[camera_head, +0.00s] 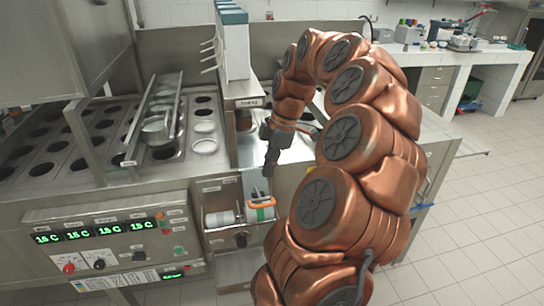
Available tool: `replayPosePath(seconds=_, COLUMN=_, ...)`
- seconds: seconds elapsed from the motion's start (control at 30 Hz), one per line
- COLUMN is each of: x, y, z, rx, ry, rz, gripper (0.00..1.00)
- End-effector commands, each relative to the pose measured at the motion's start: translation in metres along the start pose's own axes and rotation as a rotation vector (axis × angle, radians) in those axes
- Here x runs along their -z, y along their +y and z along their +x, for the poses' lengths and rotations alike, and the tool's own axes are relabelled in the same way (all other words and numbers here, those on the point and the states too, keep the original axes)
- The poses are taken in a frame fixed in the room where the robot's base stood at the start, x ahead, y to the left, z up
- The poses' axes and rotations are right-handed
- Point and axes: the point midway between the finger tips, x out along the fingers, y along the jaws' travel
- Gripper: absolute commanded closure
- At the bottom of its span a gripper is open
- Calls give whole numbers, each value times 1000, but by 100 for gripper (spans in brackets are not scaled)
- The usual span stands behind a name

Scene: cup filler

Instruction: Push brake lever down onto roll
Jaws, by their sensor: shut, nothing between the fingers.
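A roll with a green band (260,214) sits in the right part of an open bay in the machine's front. An orange lever (262,203) lies across the top of this roll; I cannot tell whether it touches the roll. A second, white roll (220,218) sits to its left in the same bay. My gripper (268,170) is shut and empty, pointing down above the orange lever, with a small gap between them in the picture. My copper arm covers the area to the right of the bay.
A control panel (110,245) with green displays is at the lower left. Metal rails and a round pan (158,130) lie over the cup plate with holes. A white and teal dispenser (233,45) stands behind my gripper. Tiled floor (480,220) is free at right.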

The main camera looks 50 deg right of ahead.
Motion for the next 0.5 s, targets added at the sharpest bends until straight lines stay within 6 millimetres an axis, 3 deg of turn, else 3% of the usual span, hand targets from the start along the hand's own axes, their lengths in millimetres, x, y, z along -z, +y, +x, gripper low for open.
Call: replayPosePath(seconds=0.5, x=-2, y=-2, z=56, rx=3, ry=1, rz=2, gripper=100)
